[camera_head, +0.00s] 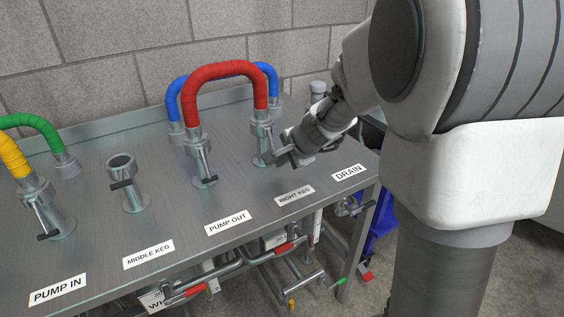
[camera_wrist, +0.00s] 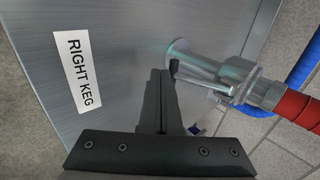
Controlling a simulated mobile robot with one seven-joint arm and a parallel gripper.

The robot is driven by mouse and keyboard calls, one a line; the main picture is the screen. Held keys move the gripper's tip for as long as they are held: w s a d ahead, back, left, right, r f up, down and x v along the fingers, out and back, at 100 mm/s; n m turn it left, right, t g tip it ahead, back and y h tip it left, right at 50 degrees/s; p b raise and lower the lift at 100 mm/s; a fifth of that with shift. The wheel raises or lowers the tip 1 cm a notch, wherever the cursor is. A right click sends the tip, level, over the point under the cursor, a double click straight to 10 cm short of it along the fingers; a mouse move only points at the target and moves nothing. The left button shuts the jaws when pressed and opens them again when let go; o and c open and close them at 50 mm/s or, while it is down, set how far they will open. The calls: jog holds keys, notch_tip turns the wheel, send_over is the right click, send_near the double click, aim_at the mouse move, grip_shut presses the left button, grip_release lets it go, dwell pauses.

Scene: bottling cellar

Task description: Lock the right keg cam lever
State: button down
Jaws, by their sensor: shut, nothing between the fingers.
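The right keg coupling (camera_head: 262,128) stands on the steel bench behind the RIGHT KEG label (camera_head: 294,196), with one end of the red hose (camera_head: 224,72) on it. In the wrist view the coupling (camera_wrist: 238,76) is at the right, and its cam lever (camera_wrist: 203,82) lies along its side, the black tip towards the bench top. My gripper (camera_head: 272,158) is shut and empty, close beside the coupling. In the wrist view its closed fingertips (camera_wrist: 160,73) are right beside the lever's black tip; whether they touch cannot be told.
The pump out coupling (camera_head: 200,160) holds the red hose's other end, left of my gripper. A blue hose (camera_head: 176,98) arches behind. The bare middle keg coupling (camera_head: 126,184) stands farther left. The DRAIN label (camera_head: 348,172) is near the right bench edge. Pipes run below the front edge.

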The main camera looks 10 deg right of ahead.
jog(key=shift+r, duration=0.15)
jog(key=shift+r+p, duration=0.7)
jog(key=shift+r, duration=0.05)
jog(key=shift+s, duration=0.1)
